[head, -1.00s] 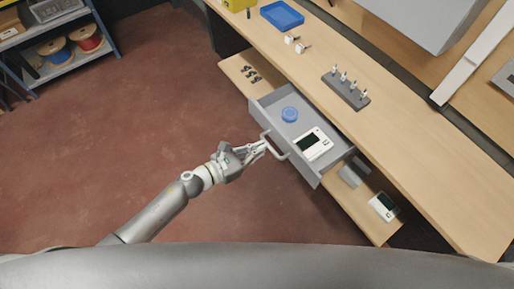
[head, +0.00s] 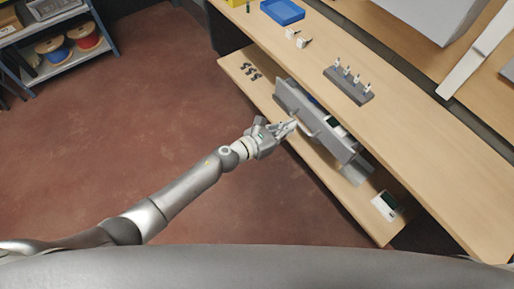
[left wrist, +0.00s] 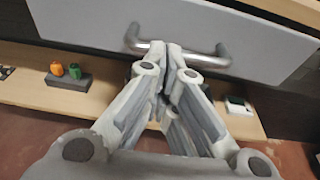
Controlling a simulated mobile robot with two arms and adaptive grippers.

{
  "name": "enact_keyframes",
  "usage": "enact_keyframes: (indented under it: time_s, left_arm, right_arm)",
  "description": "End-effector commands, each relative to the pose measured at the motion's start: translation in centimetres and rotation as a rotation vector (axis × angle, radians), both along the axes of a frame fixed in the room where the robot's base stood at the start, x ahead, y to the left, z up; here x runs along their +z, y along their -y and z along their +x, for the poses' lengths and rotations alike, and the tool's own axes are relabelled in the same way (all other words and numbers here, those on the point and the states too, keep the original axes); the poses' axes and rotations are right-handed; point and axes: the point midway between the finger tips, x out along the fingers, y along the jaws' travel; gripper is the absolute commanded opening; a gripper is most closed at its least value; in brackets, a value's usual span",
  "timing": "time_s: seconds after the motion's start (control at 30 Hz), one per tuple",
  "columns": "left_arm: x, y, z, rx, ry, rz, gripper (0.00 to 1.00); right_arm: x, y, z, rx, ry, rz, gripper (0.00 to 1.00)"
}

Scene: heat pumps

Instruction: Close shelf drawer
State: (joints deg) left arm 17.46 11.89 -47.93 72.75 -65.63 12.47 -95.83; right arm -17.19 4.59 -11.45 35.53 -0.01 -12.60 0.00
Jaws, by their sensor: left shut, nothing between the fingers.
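The grey shelf drawer (head: 318,122) hangs under the workbench top and stands out only a little from under its edge. A strip of its inside shows, with part of a white device in it. Its front panel (left wrist: 230,35) fills the top of the left wrist view, with a metal bar handle (left wrist: 215,57) across it. My left gripper (head: 293,123) is shut and empty, its fingertips at the handle (head: 303,128). In the left wrist view the fingertips (left wrist: 172,48) overlap the handle bar; whether they touch the panel I cannot tell. My right gripper is not in view.
The workbench top (head: 420,150) carries a blue tray (head: 283,11) and a dark holder with several pegs (head: 348,85). A lower shelf (head: 375,222) holds a white device (head: 387,205) and small dark parts. The red floor to the left is clear.

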Motion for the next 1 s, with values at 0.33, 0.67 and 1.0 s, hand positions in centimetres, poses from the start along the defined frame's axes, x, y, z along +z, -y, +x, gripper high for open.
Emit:
enact_keyframes:
  time_s: [0.33, 0.67, 1.0]
  left_arm:
    - [-0.1, 4.2, 3.0, -0.001, 0.000, 0.000, 0.00]
    - [0.1, 4.9, 3.6, 0.000, 0.001, 0.000, 0.00]
    - [0.4, 4.8, 3.8, 0.001, 0.004, -0.003, 0.00]
  right_arm:
    - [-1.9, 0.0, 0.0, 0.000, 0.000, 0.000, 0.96]
    - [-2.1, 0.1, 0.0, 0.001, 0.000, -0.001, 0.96]
    - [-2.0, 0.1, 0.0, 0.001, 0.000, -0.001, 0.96]
